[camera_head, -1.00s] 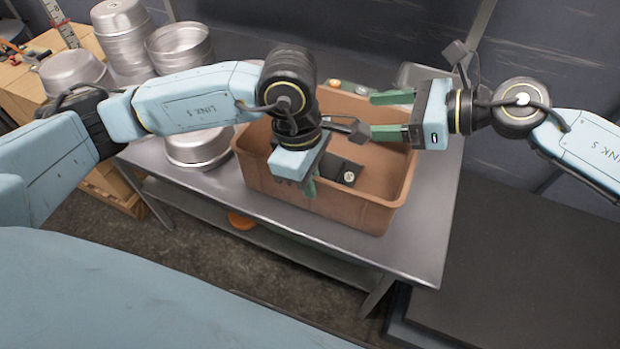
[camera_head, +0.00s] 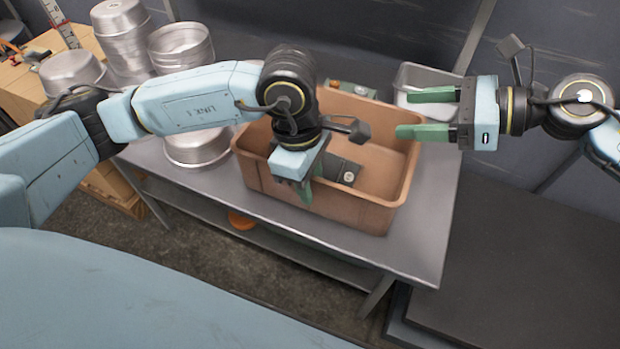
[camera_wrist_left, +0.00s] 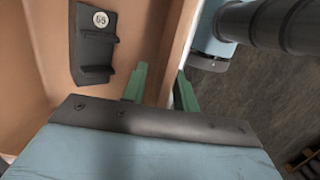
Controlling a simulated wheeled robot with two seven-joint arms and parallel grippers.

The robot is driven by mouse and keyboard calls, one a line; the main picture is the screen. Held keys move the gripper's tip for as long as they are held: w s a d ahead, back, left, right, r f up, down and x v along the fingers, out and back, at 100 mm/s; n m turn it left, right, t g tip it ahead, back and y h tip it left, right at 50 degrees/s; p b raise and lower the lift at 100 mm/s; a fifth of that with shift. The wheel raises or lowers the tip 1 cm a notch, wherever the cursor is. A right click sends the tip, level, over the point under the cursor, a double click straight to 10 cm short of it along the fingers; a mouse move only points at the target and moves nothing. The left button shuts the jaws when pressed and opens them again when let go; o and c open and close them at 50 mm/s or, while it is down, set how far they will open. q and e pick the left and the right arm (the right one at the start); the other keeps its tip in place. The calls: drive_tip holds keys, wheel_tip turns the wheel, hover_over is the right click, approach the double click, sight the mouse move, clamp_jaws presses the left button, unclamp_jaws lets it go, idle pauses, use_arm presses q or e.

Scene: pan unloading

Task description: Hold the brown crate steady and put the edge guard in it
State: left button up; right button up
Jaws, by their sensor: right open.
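The brown crate (camera_head: 383,217) stands on the grey metal table. The edge guard (camera_head: 334,168), a dark grey angled piece with a round white label, lies inside it; it also shows in the left wrist view (camera_wrist_left: 92,45). My left gripper (camera_head: 305,192) points down at the crate's front wall, with one green finger inside and one outside; in the left wrist view the fingers (camera_wrist_left: 160,90) are closed around that wall. My arm hides part of the crate's inside. My right gripper (camera_head: 425,115) is open and empty above the crate's right rim, its fingers pointing left.
Stacked metal pans (camera_head: 122,40) stand at the table's back left, and another pan (camera_head: 197,147) sits left of the crate. A grey tray (camera_head: 425,77) is behind the crate. A strip of the table (camera_head: 437,215) right of the crate is clear.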

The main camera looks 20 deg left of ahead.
use_arm(q)
drive_tip(key=r, duration=0.4)
drive_tip(key=a+r, duration=0.1)
drive_tip(key=r, duration=0.7)
drive_tip(key=shift+a, duration=0.4)
